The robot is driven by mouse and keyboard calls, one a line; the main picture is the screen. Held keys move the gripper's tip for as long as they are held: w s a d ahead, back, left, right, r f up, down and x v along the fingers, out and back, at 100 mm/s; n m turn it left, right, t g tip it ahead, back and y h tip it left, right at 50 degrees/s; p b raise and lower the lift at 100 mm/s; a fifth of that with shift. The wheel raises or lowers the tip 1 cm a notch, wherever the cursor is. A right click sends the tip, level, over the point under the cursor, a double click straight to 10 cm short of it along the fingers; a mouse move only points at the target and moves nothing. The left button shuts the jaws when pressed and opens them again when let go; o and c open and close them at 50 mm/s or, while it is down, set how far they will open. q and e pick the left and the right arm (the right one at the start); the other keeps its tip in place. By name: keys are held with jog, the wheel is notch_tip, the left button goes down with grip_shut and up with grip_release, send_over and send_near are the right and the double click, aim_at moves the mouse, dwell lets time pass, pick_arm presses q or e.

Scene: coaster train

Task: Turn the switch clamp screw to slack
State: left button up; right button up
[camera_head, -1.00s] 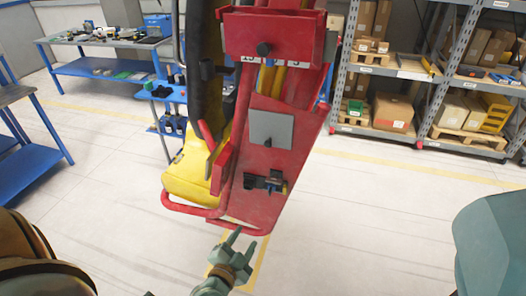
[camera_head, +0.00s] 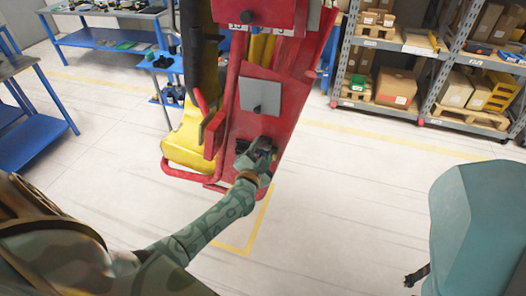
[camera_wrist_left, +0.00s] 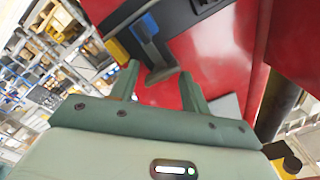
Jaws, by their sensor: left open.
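The switch clamp (camera_head: 243,146) is a small dark fitting on the sloping red panel (camera_head: 270,126), mostly hidden behind my left gripper in the head view. In the left wrist view a dark block with a blue-topped grey lever (camera_wrist_left: 152,45) and a yellow part (camera_wrist_left: 117,51) shows just beyond the fingers. I cannot tell which part is the clamp screw. My left gripper (camera_head: 263,153) is open at the fitting. In the left wrist view its fingers (camera_wrist_left: 160,80) stand apart, with the lever's lower end seen between them; contact is unclear.
A grey square plate (camera_head: 260,95) sits on the panel above the fitting. A red box (camera_head: 255,15) with a black knob is higher up. A yellow seat part (camera_head: 187,145) and red tube rail stand left. Shelves (camera_head: 440,60) are back right; the floor in front is open.

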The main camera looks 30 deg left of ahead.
pick_arm(q)
jog(key=shift+w+a, duration=0.15)
jog(key=shift+w, duration=0.25)
